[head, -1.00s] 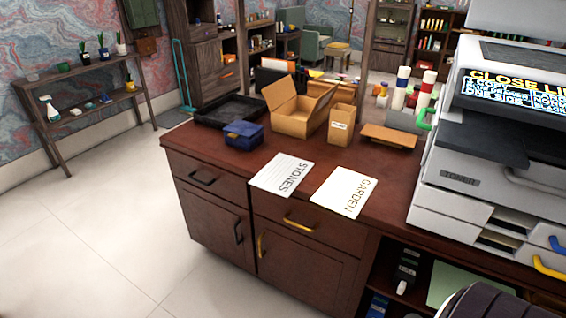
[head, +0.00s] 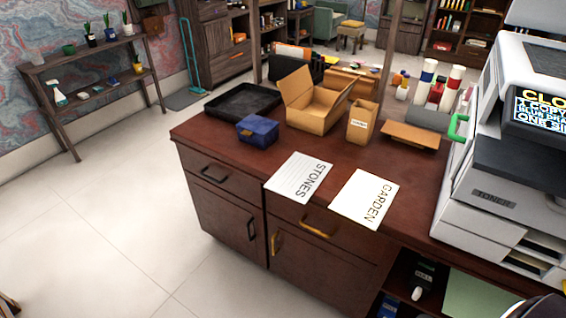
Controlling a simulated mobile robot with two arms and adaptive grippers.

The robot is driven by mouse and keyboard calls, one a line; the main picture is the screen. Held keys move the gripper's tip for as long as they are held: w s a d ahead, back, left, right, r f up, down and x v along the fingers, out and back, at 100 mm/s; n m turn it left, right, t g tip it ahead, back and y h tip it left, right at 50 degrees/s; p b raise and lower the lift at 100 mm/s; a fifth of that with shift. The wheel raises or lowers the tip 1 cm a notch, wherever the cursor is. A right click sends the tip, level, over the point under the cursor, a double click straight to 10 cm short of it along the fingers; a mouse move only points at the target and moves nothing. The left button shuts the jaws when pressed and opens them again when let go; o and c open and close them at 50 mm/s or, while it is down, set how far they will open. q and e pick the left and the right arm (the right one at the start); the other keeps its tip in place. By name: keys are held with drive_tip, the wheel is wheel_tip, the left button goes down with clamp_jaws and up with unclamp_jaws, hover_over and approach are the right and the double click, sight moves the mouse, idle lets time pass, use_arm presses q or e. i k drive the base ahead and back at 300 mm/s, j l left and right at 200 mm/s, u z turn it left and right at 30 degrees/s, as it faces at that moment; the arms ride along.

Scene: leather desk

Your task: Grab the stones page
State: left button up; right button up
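The stones page (head: 291,180), a white sheet with "STONES" printed along its right side, lies flat near the front edge of the dark red-brown desk (head: 218,149). The garden page (head: 357,200), marked "GARDEN", lies just to its right, with a narrow gap between them. Nothing covers the stones page. Neither of my grippers shows in the head view.
A blue box (head: 258,131) sits behind the stones page, with a black tray (head: 216,112) further back. An open cardboard box (head: 318,121) and a tan holder (head: 361,124) stand behind. A large printer (head: 500,205) fills the right end. The floor at left is clear.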

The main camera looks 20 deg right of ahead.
sight(298, 179)
drive_tip(key=i+j+u, duration=0.2)
drive_tip(key=i+u, duration=0.2)
drive_tip(key=i, duration=0.25)
drive_tip(key=i+u, duration=0.35)
drive_tip(key=i, duration=0.25)
drive_tip(key=i+l+u, duration=0.25)
drive_tip(key=i+u, duration=0.15)
drive_tip(key=i, duration=0.25)
